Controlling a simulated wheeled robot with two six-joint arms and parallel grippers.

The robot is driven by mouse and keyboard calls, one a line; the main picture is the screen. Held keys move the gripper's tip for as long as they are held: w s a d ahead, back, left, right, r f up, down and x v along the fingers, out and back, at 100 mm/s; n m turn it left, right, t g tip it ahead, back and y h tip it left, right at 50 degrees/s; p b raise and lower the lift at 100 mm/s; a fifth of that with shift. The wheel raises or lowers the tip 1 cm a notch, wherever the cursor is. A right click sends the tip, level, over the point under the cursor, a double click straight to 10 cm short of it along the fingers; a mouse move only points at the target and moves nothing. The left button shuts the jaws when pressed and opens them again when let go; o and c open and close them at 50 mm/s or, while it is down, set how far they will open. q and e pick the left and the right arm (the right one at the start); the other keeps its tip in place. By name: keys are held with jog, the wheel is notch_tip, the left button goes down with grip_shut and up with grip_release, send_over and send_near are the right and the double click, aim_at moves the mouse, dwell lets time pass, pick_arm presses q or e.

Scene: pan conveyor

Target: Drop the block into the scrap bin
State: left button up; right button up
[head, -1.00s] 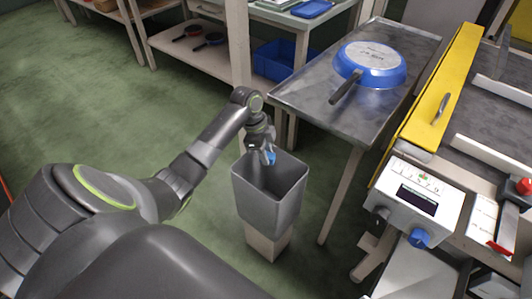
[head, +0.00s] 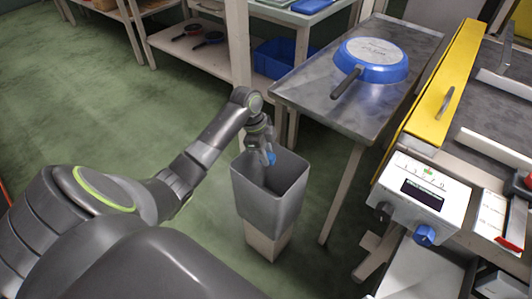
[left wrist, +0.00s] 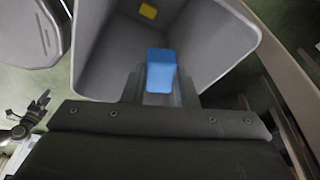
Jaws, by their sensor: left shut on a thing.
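The scrap bin (head: 268,205) is a grey, open-topped tapered box on a pale pedestal. My left gripper (head: 267,156) is over the bin's mouth, near its back rim. It is shut on a small blue block (head: 272,158). In the left wrist view, the blue block (left wrist: 161,71) sits between the two fingers of the left gripper (left wrist: 160,88). The bin's inner walls (left wrist: 110,50) surround it in that view, and a small yellow piece (left wrist: 148,10) lies deeper inside the bin. My right gripper does not show.
A steel table (head: 315,98) right of the bin carries an upturned blue pan (head: 372,62). A white control box (head: 425,195) and a yellow guard (head: 440,95) stand further right. Shelves (head: 215,50) are behind; green floor (head: 90,110) is clear at left.

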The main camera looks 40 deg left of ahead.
pick_arm(q)
jog(key=o, duration=1)
jog(key=shift+r, duration=0.1)
jog(key=shift+a+r, duration=0.1)
jog(key=shift+r, duration=0.15)
jog(key=p+v, duration=0.3)
jog(key=v, duration=1.3)
jog(key=shift+a+r, duration=0.15)
jog(key=shift+r, duration=0.15)
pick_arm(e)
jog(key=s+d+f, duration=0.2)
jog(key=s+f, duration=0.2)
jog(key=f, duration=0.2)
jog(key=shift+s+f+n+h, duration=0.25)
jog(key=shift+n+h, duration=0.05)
pick_arm(q)
jog(key=shift+f, duration=0.1)
